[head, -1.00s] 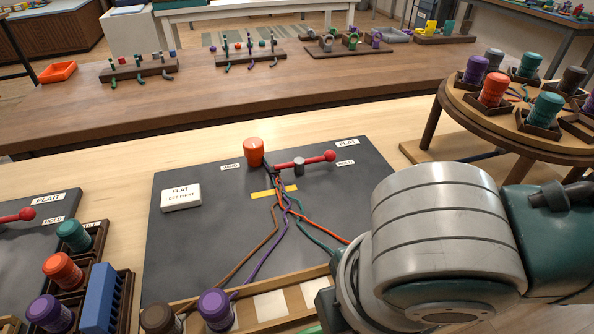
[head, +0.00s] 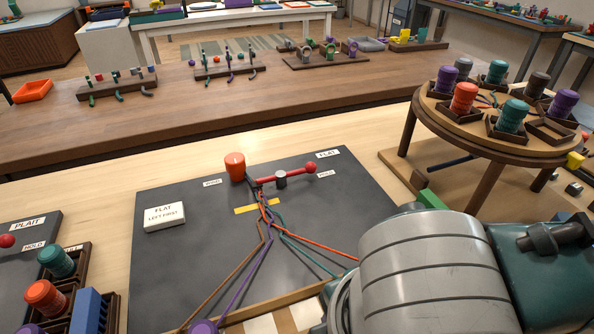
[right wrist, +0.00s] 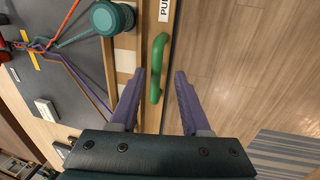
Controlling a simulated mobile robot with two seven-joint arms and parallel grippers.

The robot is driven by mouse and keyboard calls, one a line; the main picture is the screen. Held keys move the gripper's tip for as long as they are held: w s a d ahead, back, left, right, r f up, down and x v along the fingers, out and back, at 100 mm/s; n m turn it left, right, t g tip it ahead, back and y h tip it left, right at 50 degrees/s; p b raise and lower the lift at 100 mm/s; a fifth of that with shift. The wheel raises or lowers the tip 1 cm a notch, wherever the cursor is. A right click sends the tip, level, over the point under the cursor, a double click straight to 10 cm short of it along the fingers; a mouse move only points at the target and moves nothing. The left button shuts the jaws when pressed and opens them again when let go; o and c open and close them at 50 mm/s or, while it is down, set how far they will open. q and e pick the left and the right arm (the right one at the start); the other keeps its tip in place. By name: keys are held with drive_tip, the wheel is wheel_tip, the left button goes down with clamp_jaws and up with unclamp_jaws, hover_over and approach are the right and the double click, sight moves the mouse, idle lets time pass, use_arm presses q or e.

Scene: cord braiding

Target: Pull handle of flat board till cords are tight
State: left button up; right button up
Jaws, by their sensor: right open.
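The dark flat board (head: 190,265) has a red lever (head: 295,174) with a ball end at its FLAT and HOLD labels. Brown, purple, teal and orange cords (head: 264,215) fan forward from near the lever's pivot, across a yellow strip (head: 260,204). In the right wrist view, a curved green handle (right wrist: 158,66) sits at the board's wooden edge by a partly visible PULL label. My right gripper (right wrist: 160,73) is open. The handle appears between its fingertips; I cannot tell whether it touches them. My right arm hides the gripper and handle in the head view. My left gripper is out of view.
A round stand (head: 447,110) with several bobbins stands at the right. A bobbin rack (head: 70,285) is at the left. Wooden floor (right wrist: 245,70) shows beyond the handle.

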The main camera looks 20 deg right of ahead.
wheel_tip(320, 180, up, 9)
drive_tip(key=s+p, duration=0.2)
drive_tip(key=shift+r, duration=0.2)
